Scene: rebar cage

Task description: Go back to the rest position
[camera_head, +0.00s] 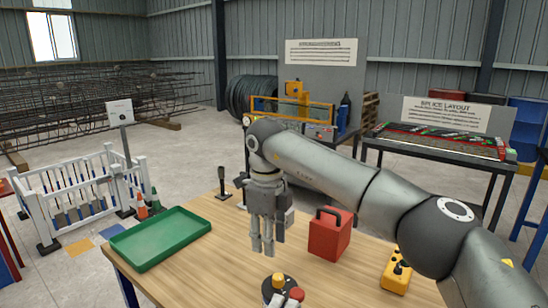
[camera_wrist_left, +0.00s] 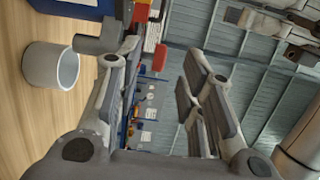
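My right gripper (camera_head: 262,250) hangs pointing down above the wooden table (camera_head: 200,262), on an arm that comes in from the right. It is seen from the side, and I cannot tell how far its fingers are apart. Nothing is seen held in it.
On the table are a green tray (camera_head: 160,251), a red box with a dark handle (camera_head: 330,236), a yellow control box (camera_head: 396,273) and a black round device with a yellow knob (camera_head: 278,281). A white cup (camera_wrist_left: 44,66) stands near my left gripper. A white fence (camera_head: 75,195) is beyond.

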